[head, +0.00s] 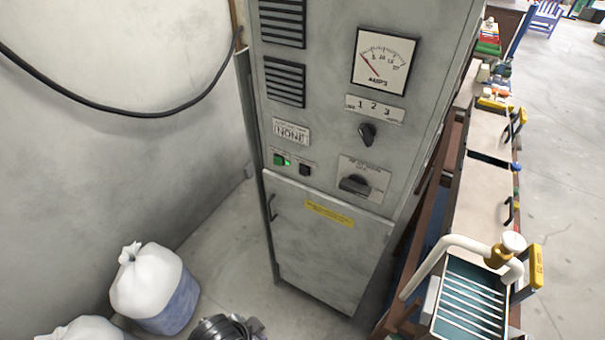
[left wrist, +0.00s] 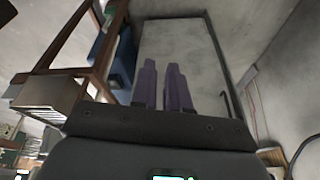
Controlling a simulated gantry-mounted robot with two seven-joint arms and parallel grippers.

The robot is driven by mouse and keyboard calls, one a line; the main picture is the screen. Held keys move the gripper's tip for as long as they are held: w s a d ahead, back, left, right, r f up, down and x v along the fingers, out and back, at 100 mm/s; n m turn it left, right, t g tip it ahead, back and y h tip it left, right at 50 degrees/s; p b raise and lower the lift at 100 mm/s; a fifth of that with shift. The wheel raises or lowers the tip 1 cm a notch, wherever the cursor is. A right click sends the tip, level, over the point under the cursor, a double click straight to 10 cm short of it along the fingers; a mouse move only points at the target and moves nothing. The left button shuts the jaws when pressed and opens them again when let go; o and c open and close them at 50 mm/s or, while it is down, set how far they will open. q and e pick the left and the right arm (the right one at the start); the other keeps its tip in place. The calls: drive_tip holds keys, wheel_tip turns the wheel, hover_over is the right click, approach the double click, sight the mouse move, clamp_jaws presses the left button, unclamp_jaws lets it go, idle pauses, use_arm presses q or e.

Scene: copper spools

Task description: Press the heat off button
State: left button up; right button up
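The grey control cabinet (head: 325,185) stands against the wall in the head view. The small labels above the buttons are too blurred to tell which is heat off. In the left wrist view, my left gripper (left wrist: 162,66) shows two purple fingers with a narrow gap and nothing between them. It is in front of the cabinet's plain lower door (left wrist: 180,45), with no button in that view. My right gripper is not in view.
A rotary knob (head: 355,184), a smaller selector (head: 367,133) and an ammeter (head: 384,61) share the panel. A cluttered workbench (head: 480,200) runs along the right.

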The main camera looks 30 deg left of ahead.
use_arm(q)
clamp_jaws()
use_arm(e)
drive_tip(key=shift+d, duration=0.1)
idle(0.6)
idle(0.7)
